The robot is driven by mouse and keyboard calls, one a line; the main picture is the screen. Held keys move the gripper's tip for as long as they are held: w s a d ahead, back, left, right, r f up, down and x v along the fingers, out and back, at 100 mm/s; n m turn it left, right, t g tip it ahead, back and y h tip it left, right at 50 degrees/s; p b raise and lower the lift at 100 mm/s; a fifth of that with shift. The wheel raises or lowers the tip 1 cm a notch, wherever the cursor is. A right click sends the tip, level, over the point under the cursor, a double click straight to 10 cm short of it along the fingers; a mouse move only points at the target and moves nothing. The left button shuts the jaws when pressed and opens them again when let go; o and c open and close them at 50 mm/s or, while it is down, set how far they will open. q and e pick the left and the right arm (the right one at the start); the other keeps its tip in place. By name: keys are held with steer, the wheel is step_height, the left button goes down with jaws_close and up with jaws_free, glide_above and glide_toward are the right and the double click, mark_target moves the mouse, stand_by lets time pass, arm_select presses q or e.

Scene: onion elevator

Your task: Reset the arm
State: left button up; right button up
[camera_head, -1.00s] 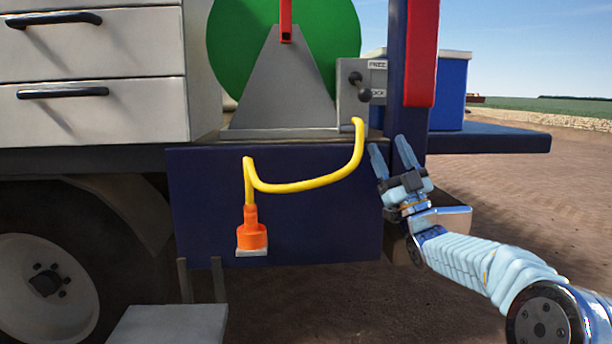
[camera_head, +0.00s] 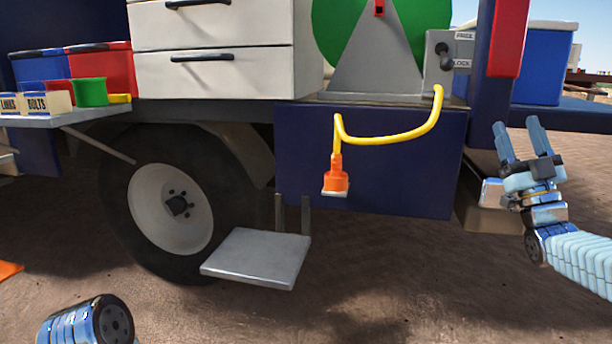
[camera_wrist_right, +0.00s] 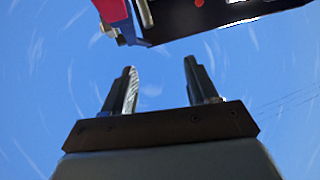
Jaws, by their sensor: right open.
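My right gripper (camera_head: 525,143) is open and empty at the right of the head view, fingers pointing up, in front of the trailer's right end. In the right wrist view its two fingers (camera_wrist_right: 160,90) stand apart with only sky between them. Part of my left arm (camera_head: 88,322) shows at the bottom left of the head view; its gripper is out of the picture.
A yellow cable (camera_head: 390,137) with an orange plug (camera_head: 336,177) hangs on the dark blue panel (camera_head: 410,185). A grey step (camera_head: 257,257) juts out beside the wheel (camera_head: 172,208). A side shelf (camera_head: 75,116) bears bins at left. A FREE/LOCK lever box (camera_head: 437,70) sits near the post.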

steer(key=w+a+f+m+g+h, duration=0.1)
steer(key=w+f+m+g+h, duration=0.2)
steer(key=f, duration=0.4)
steer(key=w+a+f+m+h, duration=0.1)
steer(key=w+f+m+h, duration=0.15)
steer(key=w+f, duration=0.4)
steer(key=s+a+f+m+g, duration=0.1)
steer(key=a+f+g, duration=0.2)
steer(key=f, duration=0.7)
steer(key=a+f+m+g, duration=0.1)
steer(key=a+f+g, duration=0.2)
steer(key=f, duration=0.8)
steer(key=s+a+f+m+g, duration=0.1)
steer(key=a+f+g, duration=0.2)
steer(key=f, duration=0.7)
steer(key=s+a+f+g+y, duration=0.1)
steer(key=s+a+f+g, duration=0.55)
steer(key=s+f, duration=0.6)
steer(key=s+a+f+g+y, duration=0.2)
steer(key=s+a+f+g, duration=0.45)
steer(key=s+f, duration=0.65)
steer(key=s+a+f+g, duration=0.2)
steer(key=s+a+f, duration=0.1)
steer(key=s, duration=0.4)
step_height(320, 180, up, 18)
steer(key=s+a+p, duration=0.1)
steer(key=p, duration=1.6)
steer(key=shift+s+p, duration=0.4)
